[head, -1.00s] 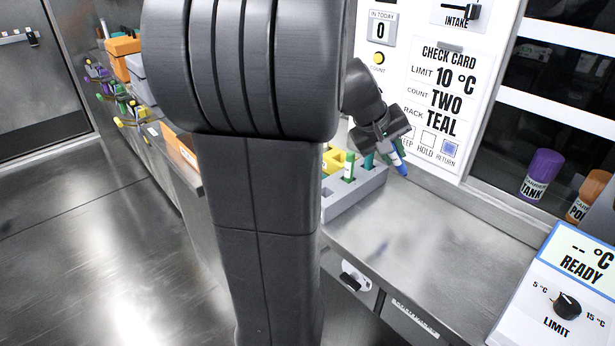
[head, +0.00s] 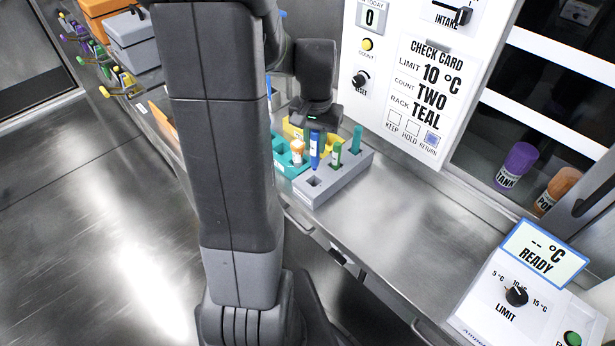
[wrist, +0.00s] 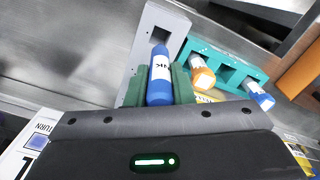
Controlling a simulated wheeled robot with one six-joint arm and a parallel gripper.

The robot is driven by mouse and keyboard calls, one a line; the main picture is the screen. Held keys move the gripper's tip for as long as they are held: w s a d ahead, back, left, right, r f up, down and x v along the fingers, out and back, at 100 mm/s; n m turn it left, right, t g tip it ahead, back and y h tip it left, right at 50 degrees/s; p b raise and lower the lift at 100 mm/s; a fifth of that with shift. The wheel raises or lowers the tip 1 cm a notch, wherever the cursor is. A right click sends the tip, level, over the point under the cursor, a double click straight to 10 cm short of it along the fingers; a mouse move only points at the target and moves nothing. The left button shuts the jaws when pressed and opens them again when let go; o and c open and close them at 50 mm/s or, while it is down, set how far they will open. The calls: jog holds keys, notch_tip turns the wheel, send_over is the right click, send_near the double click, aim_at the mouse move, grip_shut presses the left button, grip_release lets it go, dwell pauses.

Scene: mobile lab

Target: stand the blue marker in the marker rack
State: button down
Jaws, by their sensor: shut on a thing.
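The blue marker (head: 315,152) is held roughly upright in my gripper (head: 317,128), over the rear left edge of the grey marker rack (head: 335,187). In the wrist view the blue marker (wrist: 160,78) sits between the two green fingers, with its far end close to an opening in the grey rack (wrist: 152,22). I cannot tell whether its tip is inside the rack. The near left slot (head: 314,182) looks empty. A green marker (head: 337,153) and a teal marker (head: 356,138) stand in the rack.
A teal rack (wrist: 232,70) beside the grey one holds an orange-capped tube (wrist: 202,75) and a blue-capped one (wrist: 259,96). A yellow thing (head: 292,130) lies behind. The wall panel (head: 420,100) rises close behind.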

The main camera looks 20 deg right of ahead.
aim_at(314, 169)
notch_tip(314, 169, down, 10)
jog(key=shift+r, duration=0.25)
dwell(0.3)
jog(key=shift+f, duration=0.2)
jog(key=c, duration=1.3)
grip_release()
jog(key=shift+o, duration=0.2)
jog(key=shift+r, duration=0.1)
notch_tip(314, 169, up, 12)
jog(key=shift+r, duration=0.15)
